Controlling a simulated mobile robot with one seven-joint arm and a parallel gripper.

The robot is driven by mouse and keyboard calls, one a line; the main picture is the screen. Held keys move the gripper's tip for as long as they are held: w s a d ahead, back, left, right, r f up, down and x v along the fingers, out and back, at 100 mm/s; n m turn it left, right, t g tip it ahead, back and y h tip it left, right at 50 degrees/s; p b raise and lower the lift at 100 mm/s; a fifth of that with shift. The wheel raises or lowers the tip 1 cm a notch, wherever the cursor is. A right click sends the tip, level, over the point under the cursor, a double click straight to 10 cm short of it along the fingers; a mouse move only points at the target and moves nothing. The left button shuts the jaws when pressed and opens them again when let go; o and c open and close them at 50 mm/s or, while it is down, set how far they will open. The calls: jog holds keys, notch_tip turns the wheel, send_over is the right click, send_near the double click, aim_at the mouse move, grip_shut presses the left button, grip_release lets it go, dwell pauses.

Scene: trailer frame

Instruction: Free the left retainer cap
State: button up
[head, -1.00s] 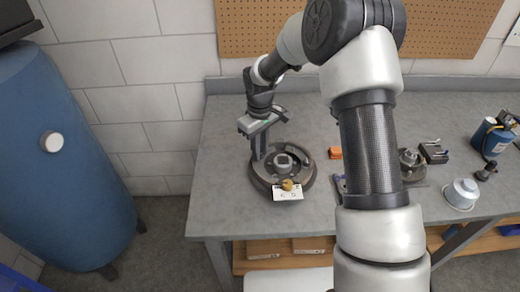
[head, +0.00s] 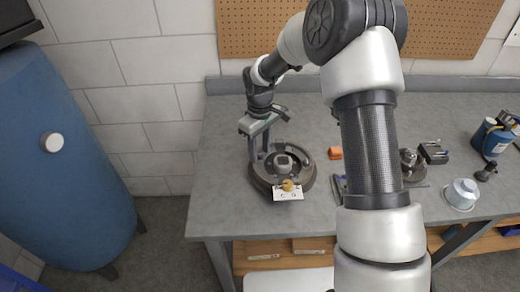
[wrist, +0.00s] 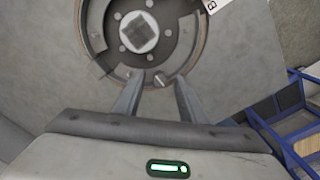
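A round dark wheel assembly (head: 311,178) lies on the grey bench in the head view. My gripper (head: 261,155) points down at the left side of the assembly. Its two fingers stand apart, one on each side of the cap in the wrist view, with nothing visibly held. I cannot tell whether they touch it.
A lettered white card (head: 288,193) with a yellowish knob is at the assembly's front edge. A blue canister (head: 491,138) and a pale cup (head: 462,193) are at the far right. The bench front left is clear.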

aim_at(260, 154)
notch_tip(260, 154, up, 17)
jog(key=shift+r, duration=0.2)
dwell(0.4)
jog(key=s+d+r+m+t+p, duration=0.2)
jog(key=s+d+r, duration=0.2)
jog(key=s+r, duration=0.4)
jog(key=s+d+r+m+t+p, duration=0.1)
jog(key=s+d+r+m, duration=0.2)
jog(key=s, duration=0.7)
jog(key=s+d+r+m+t+p, duration=0.1)
jog(key=s+d+r+m+t, duration=0.1)
jog(key=s, duration=0.8)
jog(key=shift+s+d+r+m+t, duration=0.25)
jog(key=shift+d+r+m, duration=0.25)
jog(key=shift+d+m, duration=0.5)
jog(key=shift+w+d, duration=0.1)
